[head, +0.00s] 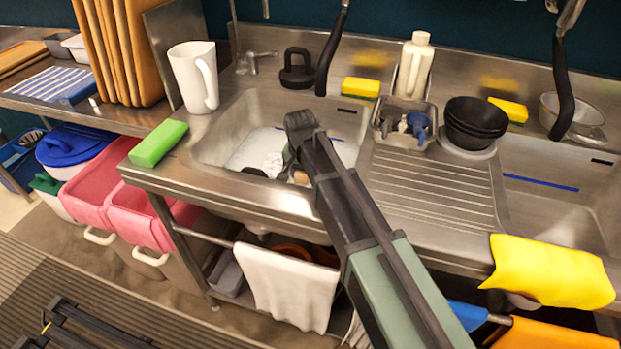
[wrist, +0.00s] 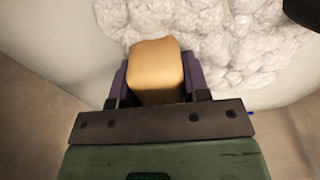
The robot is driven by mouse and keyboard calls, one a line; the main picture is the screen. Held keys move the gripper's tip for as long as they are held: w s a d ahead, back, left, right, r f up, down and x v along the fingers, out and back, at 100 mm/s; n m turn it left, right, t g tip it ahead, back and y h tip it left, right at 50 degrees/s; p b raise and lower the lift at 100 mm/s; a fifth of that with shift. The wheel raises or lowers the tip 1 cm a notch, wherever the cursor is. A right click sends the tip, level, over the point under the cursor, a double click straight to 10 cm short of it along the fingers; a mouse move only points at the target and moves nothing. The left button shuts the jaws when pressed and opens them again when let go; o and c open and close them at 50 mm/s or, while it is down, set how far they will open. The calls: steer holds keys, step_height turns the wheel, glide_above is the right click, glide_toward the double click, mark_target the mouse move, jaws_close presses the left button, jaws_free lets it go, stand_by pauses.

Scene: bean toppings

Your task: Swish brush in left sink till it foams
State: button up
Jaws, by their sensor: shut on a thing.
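The left sink (head: 225,150) is a steel basin, and white foam (head: 272,162) lies in it. In the wrist view the foam (wrist: 225,45) is a thick, lumpy white mass beyond my gripper. My gripper (wrist: 155,85) is shut on a tan, block-shaped piece (wrist: 156,65), which looks like part of the brush. The far end of the piece is at or over the foam; I cannot tell whether it touches. In the head view my arm reaches down into the left sink and hides much of the gripper and brush.
A green sponge (head: 158,143) and white pitcher (head: 194,77) stand left of the sink. A faucet (head: 254,60) is behind it. A caddy (head: 404,112), black bowls (head: 474,122) and a ribbed drainboard (head: 435,185) are to the right. A dark object (wrist: 303,12) shows at the wrist view's top right.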

steer(key=shift+a, duration=0.2)
steer(key=shift+s+d, duration=0.2)
steer(key=shift+d, duration=0.55)
steer(key=shift+s+d, duration=0.2)
steer(key=shift+d, duration=0.55)
steer(key=shift+s+d, duration=0.2)
steer(key=shift+d, duration=0.55)
steer(key=shift+w+a, duration=0.2)
steer(key=shift+a, duration=0.55)
steer(key=shift+w+a, duration=0.25)
steer(key=shift+a, duration=0.5)
steer(key=shift+w+a, duration=0.2)
steer(key=shift+a, duration=0.55)
step_height(320, 180, up, 21)
steer(key=p, duration=2)
steer(key=shift+f+p, duration=0.2)
steer(key=shift+p, duration=0.1)
steer(key=shift+r, duration=0.1)
